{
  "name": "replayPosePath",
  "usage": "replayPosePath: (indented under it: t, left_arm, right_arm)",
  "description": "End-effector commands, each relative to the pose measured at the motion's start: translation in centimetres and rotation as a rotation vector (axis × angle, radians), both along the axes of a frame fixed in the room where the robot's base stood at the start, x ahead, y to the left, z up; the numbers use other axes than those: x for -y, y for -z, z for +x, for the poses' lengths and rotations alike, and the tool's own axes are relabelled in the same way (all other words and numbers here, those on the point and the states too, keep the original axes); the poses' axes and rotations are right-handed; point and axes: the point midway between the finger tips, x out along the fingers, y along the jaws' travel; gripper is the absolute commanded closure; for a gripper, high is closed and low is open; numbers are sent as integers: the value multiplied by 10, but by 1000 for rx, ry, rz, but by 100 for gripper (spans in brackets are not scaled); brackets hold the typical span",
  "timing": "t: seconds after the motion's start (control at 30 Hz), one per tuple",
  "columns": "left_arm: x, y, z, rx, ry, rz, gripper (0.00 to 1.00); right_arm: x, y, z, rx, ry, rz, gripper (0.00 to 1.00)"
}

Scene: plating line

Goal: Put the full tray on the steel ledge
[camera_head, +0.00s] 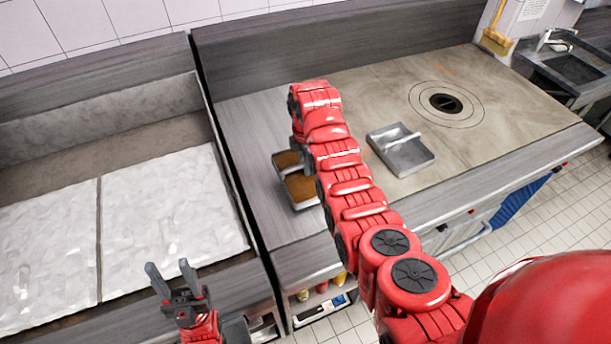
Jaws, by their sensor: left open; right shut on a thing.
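The full tray (283,184), a small metal tray with brown filling, is at the steel ledge (252,130), left of the round-holed cooktop. My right arm covers its right side. My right gripper (303,167) points down over the tray and is shut on it; its fingertips are mostly hidden. I cannot tell whether the tray rests on the ledge or hangs just above it. My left gripper (172,278) is open and empty, low at the front left, apart from the tray.
An empty metal tray (408,158) with a bar handle lies on the cooktop (500,105), right of my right arm. A basin with white slabs (165,205) is at the left. A sink (575,68) and a brush (497,40) are at the far right. The ledge's back part is clear.

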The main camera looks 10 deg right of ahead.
Motion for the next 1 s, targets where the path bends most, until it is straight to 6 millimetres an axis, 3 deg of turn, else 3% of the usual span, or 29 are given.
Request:
replayPosePath:
  t: [0.1,0.2,0.6,0.63,0.77,1.0]
  left_arm:
    - [0,-21,0,2,0,0,50]
    - [0,-25,0,1,0,0,50]
    - [0,-21,0,1,0,0,50]
    - [0,-22,0,1,0,0,50]
    - [0,-22,0,1,0,0,50]
    - [0,-22,0,1,0,0,50]
  right_arm:
    - [-1,14,-4,-14,-1,-1,100]
    - [-1,25,-3,-11,-1,0,100]
    - [-1,36,-2,-7,-1,0,100]
    - [-1,36,-3,-7,-1,0,77]
    - [-1,35,-3,-7,-1,0,54]
    - [-1,35,-3,-7,-1,0,51]
